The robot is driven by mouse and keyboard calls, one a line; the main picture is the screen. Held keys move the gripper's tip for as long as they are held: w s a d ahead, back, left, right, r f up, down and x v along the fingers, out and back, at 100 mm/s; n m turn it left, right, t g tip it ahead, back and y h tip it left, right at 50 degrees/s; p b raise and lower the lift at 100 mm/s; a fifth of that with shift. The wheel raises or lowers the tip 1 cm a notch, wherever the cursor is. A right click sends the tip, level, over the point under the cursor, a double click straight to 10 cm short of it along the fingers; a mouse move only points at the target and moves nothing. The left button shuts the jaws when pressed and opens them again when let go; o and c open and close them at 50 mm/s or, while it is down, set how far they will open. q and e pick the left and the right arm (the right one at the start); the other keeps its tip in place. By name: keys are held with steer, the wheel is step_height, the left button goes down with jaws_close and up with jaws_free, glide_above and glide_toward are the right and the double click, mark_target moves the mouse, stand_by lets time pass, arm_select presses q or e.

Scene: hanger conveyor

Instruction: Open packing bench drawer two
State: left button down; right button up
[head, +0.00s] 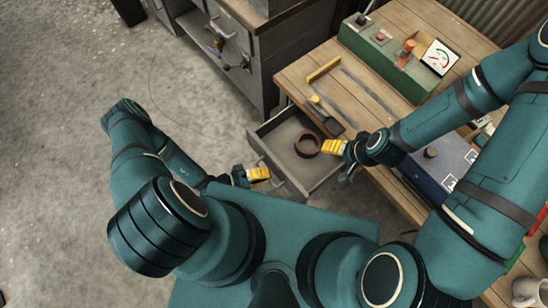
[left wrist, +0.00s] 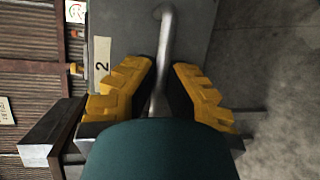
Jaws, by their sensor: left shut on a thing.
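The packing bench drawer (head: 271,148) stands pulled out from the bench, its grey inside showing, with a brown ring (head: 307,145) lying in it. In the left wrist view its grey front (left wrist: 122,25) carries a label with the number 2 (left wrist: 102,65). A metal bar handle (left wrist: 165,40) runs between the yellow fingers of my left gripper (left wrist: 160,75), which is shut on it. In the head view my left gripper (head: 258,174) is at the drawer's front. My right gripper (head: 335,147) is by the drawer's right side; whether its fingers are open or shut is unclear.
The wooden bench top (head: 300,75) holds a green control box (head: 385,55) with a gauge, a yellow bar (head: 323,69) and a blue box (head: 435,170). A grey cabinet (head: 232,50) stands behind at the left.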

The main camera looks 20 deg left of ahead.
arm_select(q)
steer(key=shift+s+a, duration=0.25)
steer(key=shift+s, duration=0.3)
steer(key=c, duration=1)
jaws_free()
steer(key=shift+w, duration=0.1)
steer(key=v, duration=1.2)
steer(key=shift+r, duration=0.1)
steer(key=shift+d, duration=0.1)
